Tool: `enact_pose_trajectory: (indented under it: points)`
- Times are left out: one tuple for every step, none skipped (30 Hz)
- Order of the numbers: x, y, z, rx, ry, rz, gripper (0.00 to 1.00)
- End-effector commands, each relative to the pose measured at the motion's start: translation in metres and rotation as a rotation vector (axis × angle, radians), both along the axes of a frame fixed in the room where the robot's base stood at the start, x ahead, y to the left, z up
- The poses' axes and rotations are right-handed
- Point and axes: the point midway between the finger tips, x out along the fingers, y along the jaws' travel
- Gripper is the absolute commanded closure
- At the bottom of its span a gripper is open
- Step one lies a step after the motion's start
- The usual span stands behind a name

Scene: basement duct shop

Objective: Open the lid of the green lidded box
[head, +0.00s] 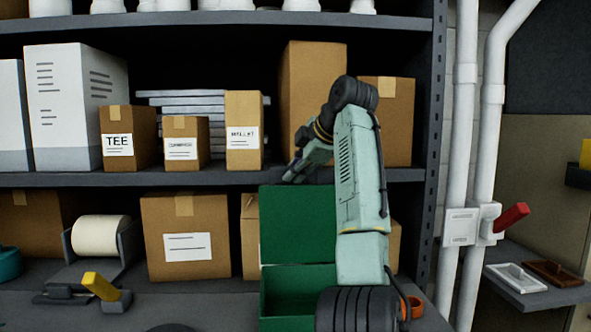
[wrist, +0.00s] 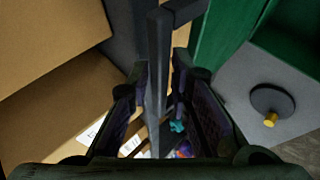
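The green lidded box (head: 290,304) stands on the bench under the shelf, with its lid (head: 298,222) raised about upright at the back. My arm covers the right part of both. In the head view my gripper (head: 296,170) is near the lid's top edge at the shelf; its fingers are hard to make out. In the wrist view my gripper (wrist: 160,78) has its fingers apart, on either side of a dark bar (wrist: 157,50). The bar looks like a handle standing off the green lid (wrist: 208,42); I see no clear contact. The green box (wrist: 295,35) shows at upper right.
Cardboard boxes (head: 186,238) stand behind and left of the green box, with more on the shelf (head: 200,178) above. A paper roll (head: 100,235) and a yellow-handled tool (head: 102,288) are at left. White pipes (head: 462,130) run at right.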

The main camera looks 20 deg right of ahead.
Motion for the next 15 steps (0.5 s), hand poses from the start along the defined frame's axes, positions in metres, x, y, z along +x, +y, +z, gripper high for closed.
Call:
enact_pose_trajectory:
  points:
    - [0.0001, -0.0001, -0.0001, 0.000, 0.000, 0.000, 0.75]
    - [0.0000, -0.0001, 0.0000, 0.000, 0.000, 0.000, 0.73]
    - [0.0000, -0.0001, -0.0002, 0.000, 0.000, 0.000, 0.71]
    - [0.0000, -0.0001, -0.0002, 0.000, 0.000, 0.000, 0.70]
    - [0.0000, 0.0000, -0.0003, 0.000, 0.000, 0.000, 0.70]
    - [0.0001, 0.0000, -0.0004, 0.000, 0.000, 0.000, 0.70]
    - [0.0001, -0.0001, -0.0005, 0.000, 0.001, 0.000, 0.70]
    - [0.0001, 0.0000, -0.0005, 0.000, 0.001, 0.000, 0.70]
    - [0.0002, 0.0000, -0.0006, 0.000, 0.001, 0.000, 0.70]
    - [0.0001, 0.0000, -0.0007, 0.000, 0.001, 0.000, 0.70]
    - [0.0002, 0.0000, -0.0007, 0.000, 0.001, 0.000, 0.70]
    - [0.0001, 0.0000, -0.0007, 0.000, 0.001, 0.000, 0.70]
    - [-0.0002, -0.0001, -0.0003, 0.000, 0.001, 0.000, 0.70]
    - [-0.0009, -0.0003, 0.0004, 0.000, 0.001, 0.000, 0.70]
    - [-0.0025, -0.0007, 0.0019, 0.000, 0.000, 0.000, 0.70]
